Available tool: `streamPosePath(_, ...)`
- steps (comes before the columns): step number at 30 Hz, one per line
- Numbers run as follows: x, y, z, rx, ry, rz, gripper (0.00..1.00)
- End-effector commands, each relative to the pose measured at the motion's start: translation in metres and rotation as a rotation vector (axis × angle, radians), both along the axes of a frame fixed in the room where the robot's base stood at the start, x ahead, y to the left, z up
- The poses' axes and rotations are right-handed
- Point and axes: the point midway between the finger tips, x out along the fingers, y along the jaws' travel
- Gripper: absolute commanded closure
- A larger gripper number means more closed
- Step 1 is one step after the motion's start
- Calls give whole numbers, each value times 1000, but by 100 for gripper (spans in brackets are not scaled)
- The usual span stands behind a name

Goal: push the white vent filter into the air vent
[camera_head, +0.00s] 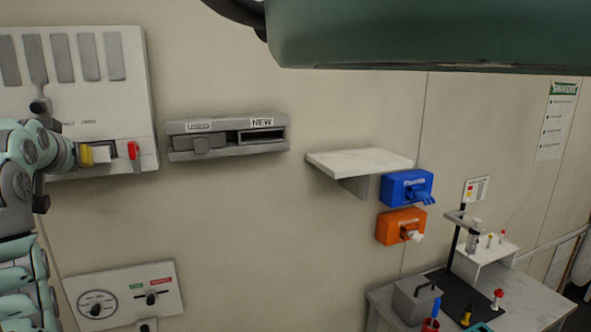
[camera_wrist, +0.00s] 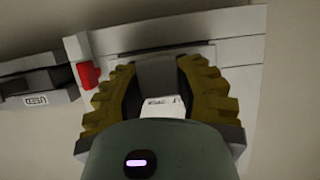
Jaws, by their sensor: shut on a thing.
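The white vent filter (camera_head: 102,154) is at the dark rectangular opening of the air vent (camera_head: 115,146) on the white wall panel. In the wrist view the white filter (camera_wrist: 160,106) shows small dark lettering and sits between my toothed olive fingers. A dark grey block (camera_wrist: 157,72) lies just beyond it. My gripper (camera_head: 87,154) is shut on the filter, close to the panel; it also shows in the wrist view (camera_wrist: 158,68). How deep the filter sits in the vent cannot be told, as my fingers hide its sides.
A red lever (camera_head: 133,150) is right beside the vent; it also shows in the wrist view (camera_wrist: 88,75). A wall holder marked USED and NEW (camera_head: 228,136) is to the right. Further right are a shelf (camera_head: 358,160) and blue and orange boxes (camera_head: 405,187). A gauge panel (camera_head: 124,297) is below.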

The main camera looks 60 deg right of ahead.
Motion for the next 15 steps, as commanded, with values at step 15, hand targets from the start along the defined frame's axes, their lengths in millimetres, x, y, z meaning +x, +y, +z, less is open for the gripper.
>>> streamPosePath(15,4,-3,-1,0,0,-1,100)
